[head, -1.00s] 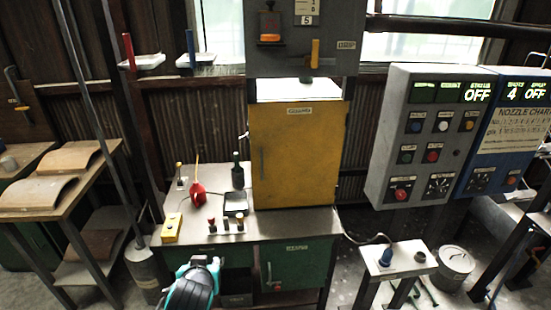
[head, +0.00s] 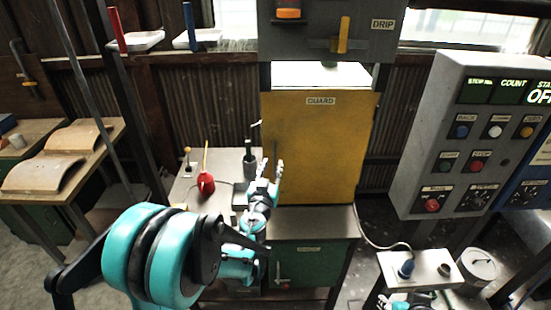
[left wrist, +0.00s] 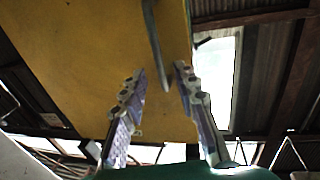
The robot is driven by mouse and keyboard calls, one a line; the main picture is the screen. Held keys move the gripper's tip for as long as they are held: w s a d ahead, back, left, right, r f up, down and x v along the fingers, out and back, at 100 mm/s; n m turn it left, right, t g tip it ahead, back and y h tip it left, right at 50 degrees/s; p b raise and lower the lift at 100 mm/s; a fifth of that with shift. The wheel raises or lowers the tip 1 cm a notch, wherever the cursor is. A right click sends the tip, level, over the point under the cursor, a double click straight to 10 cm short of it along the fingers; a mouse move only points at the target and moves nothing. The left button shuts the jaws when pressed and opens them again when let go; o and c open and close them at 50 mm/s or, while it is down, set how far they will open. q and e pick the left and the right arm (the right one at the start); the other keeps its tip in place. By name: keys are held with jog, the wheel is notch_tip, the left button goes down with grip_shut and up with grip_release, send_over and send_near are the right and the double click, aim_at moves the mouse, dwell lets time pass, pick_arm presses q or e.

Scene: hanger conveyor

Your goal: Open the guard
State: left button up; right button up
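The guard (head: 325,150) is a yellow panel labelled GUARD on the front of the grey machine, and it looks closed. In the left wrist view the guard (left wrist: 75,55) fills much of the upper left. A grey bar handle (left wrist: 154,40) on it runs down to between my fingertips. My left gripper (head: 271,167) is in front of the guard's lower left part. In the left wrist view my left gripper (left wrist: 160,78) is open, a finger on each side of the handle's end. I cannot tell whether either finger touches it.
A bench left of the guard holds a red oil can (head: 206,184) and a dark green bottle (head: 250,160). A grey control box (head: 440,140) stands to the right. A small stand (head: 420,268) with a blue plug is at lower right.

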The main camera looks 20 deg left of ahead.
aim_at(274, 159)
pick_arm(q)
jog(key=w, duration=0.4)
jog(key=shift+w+a+b, duration=0.25)
jog(key=shift+w+b, duration=0.1)
jog(key=shift+w, duration=0.05)
grip_shut()
